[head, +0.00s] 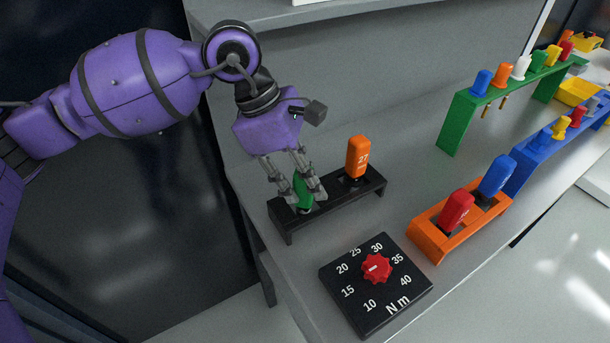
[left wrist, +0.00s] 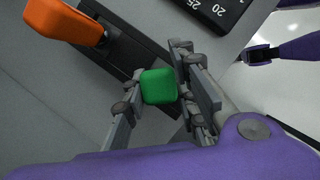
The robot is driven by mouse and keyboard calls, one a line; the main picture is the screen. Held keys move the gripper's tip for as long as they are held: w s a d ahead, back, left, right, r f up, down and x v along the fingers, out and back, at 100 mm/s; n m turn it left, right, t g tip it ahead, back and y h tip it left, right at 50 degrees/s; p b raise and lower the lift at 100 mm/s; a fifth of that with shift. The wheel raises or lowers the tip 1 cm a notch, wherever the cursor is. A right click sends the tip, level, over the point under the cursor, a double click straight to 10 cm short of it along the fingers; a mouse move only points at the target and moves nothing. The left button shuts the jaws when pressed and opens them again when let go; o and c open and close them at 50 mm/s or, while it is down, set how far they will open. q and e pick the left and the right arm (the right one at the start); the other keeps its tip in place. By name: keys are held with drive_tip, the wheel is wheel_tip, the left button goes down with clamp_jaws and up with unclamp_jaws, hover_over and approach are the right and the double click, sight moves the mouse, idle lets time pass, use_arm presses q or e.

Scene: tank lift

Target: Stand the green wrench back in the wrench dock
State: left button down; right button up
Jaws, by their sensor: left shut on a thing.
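The green wrench (head: 302,188) is between the fingers of my left gripper (head: 300,195), and its green handle top shows in the left wrist view (left wrist: 158,87). The gripper is shut on it from above, over the left end of a black dock (head: 335,209). The wrench looks roughly upright. Its lower end is hidden by the fingers and the dock, so I cannot tell how deep it sits in the slot. An orange wrench (head: 358,157) marked 27 stands in the dock's right slot. My right gripper is not in view.
A black torque dial box (head: 345,290) with a red knob (head: 377,267) lies in front of the dock. An orange rack (head: 430,238) with red and blue handles stands to the right. Green (head: 456,120) and blue (head: 535,157) racks of tools stand farther back. Bare grey bench lies between.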

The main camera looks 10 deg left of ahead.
use_arm(q)
drive_tip(key=shift+w+a+f, duration=0.1)
drive_tip(key=shift+f, duration=0.35)
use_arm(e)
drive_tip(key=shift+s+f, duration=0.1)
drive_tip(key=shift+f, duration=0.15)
use_arm(q)
drive_tip(key=c, duration=1.3)
unclamp_jaws()
drive_tip(key=shift+r, duration=0.15)
drive_tip(key=shift+c, duration=0.2)
drive_tip(key=shift+w, duration=0.1)
drive_tip(key=shift+r+p, duration=0.85)
drive_tip(key=shift+r, duration=1.15)
drive_tip(key=shift+w+r+p, duration=0.1)
drive_tip(key=shift+r+p, duration=0.35)
drive_tip(key=shift+r, duration=0.3)
drive_tip(key=shift+w+a+r+p, duration=0.15)
drive_tip(key=shift+r+p, duration=0.2)
drive_tip(key=shift+r, duration=0.25)
drive_tip(key=shift+s+r+p, duration=0.25)
drive_tip(key=shift+r+p, duration=0.35)
drive_tip(key=shift+r, duration=0.65)
drive_tip(key=shift+f, duration=0.1)
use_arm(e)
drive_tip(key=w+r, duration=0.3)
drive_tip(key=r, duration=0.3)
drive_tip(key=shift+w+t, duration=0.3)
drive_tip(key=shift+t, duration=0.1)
